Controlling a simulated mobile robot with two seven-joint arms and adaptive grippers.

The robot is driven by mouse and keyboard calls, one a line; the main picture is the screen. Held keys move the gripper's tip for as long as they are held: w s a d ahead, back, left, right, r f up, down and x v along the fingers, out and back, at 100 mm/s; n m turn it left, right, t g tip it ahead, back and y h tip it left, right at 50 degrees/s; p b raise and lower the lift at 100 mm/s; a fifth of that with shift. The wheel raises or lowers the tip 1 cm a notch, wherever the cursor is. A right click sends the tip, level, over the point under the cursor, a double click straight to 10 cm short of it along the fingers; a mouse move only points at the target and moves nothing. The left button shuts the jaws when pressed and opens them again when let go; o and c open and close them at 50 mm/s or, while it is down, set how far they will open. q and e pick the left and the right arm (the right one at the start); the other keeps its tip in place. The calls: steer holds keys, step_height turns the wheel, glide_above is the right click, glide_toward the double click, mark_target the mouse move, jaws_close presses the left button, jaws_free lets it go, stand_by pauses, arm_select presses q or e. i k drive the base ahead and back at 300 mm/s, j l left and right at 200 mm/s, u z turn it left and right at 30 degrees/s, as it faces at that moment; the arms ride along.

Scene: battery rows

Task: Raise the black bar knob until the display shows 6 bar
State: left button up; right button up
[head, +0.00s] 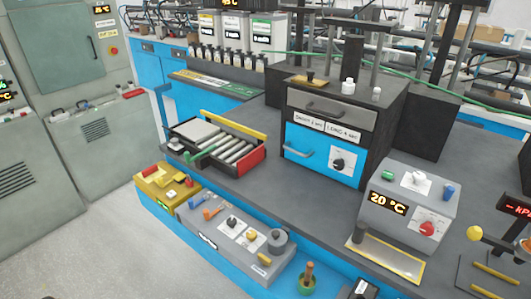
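A black knob (338,163) sits on a white plate on the blue front of a dark box. A second black knob (232,222) is on a grey panel at the front edge of the bench. I cannot tell which is the bar knob, as their markings are too small to read. A lit display (388,203) on a grey box reads 20 °C. Another display (515,208) is cut off by the right edge and seems to show kPa. No display reading in bar is legible. Neither gripper is in view.
The grey bench (245,185) has free room left of the dark box. A tray of rollers (219,146) and a yellow box (168,188) stand left. A red knob (428,228) is on the grey box. A yellow ball-topped lever (474,233) stands right.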

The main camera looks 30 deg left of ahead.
mark_target(231, 221)
steer(key=u, duration=1.25)
